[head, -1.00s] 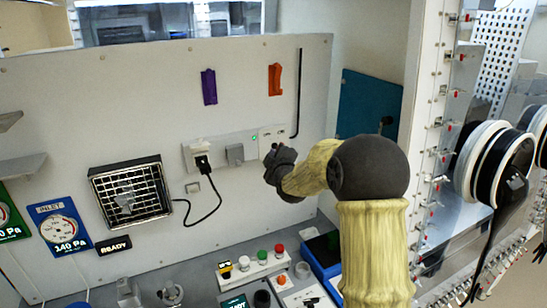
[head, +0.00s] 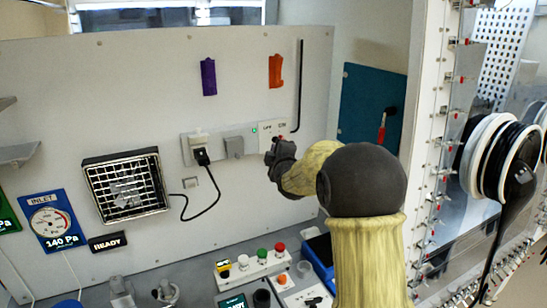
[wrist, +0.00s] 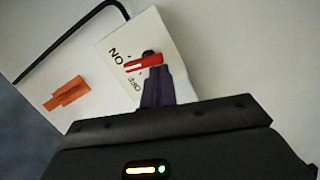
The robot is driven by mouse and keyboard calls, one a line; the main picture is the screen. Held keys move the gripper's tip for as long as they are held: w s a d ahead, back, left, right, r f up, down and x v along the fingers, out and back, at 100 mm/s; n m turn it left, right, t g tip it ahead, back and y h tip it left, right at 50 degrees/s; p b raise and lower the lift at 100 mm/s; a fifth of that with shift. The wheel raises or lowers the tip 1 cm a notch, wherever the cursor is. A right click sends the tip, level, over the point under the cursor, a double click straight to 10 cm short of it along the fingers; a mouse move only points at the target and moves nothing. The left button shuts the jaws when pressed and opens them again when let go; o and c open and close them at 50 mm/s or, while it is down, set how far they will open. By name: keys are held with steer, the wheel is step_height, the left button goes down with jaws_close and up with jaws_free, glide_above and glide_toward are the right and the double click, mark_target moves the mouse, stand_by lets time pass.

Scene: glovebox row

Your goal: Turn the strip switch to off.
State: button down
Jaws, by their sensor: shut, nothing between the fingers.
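The power strip (head: 191,150) is fixed on the pale back wall, with a black plug in its left part. Its switch is on the white plate (head: 266,128) at the right end. In the wrist view this plate (wrist: 165,38) carries the words ON and OFF and a red switch lever (wrist: 143,64). The lever lies between the two words, its left end nearer ON. My gripper (wrist: 155,80) is shut and empty, with its dark fingertips at the lever's right half on the OFF side. I cannot tell whether they touch. In the head view my gripper (head: 278,146) partly covers the plate.
A black cord runs from the plug to a barred vent box (head: 124,186). Purple (head: 208,77) and orange (head: 275,71) clips hang above the strip. A button box (head: 250,264) stands on the bench below. The wall around the strip is mostly clear.

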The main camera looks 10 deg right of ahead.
steer(key=n+b, duration=0.1)
steer(key=b, duration=0.1)
steer(key=n+b, duration=0.1)
steer(key=b, duration=0.2)
steer(key=shift+d+f+n+t, duration=0.35)
steer(key=shift+f+n+t, duration=0.05)
steer(key=shift+r, duration=0.15)
steer(key=shift+b, duration=0.3)
steer(key=a+b, duration=0.1)
steer(key=a+f+b, duration=0.1)
steer(key=a, duration=0.1)
steer(key=s+a+b, duration=0.1)
steer(key=shift+a+f, duration=0.15)
steer(key=shift+a, duration=0.1)
steer(key=s+b, duration=0.2)
steer(key=s, duration=0.8)
steer(key=shift+d, duration=0.3)
steer(key=shift+w, duration=0.1)
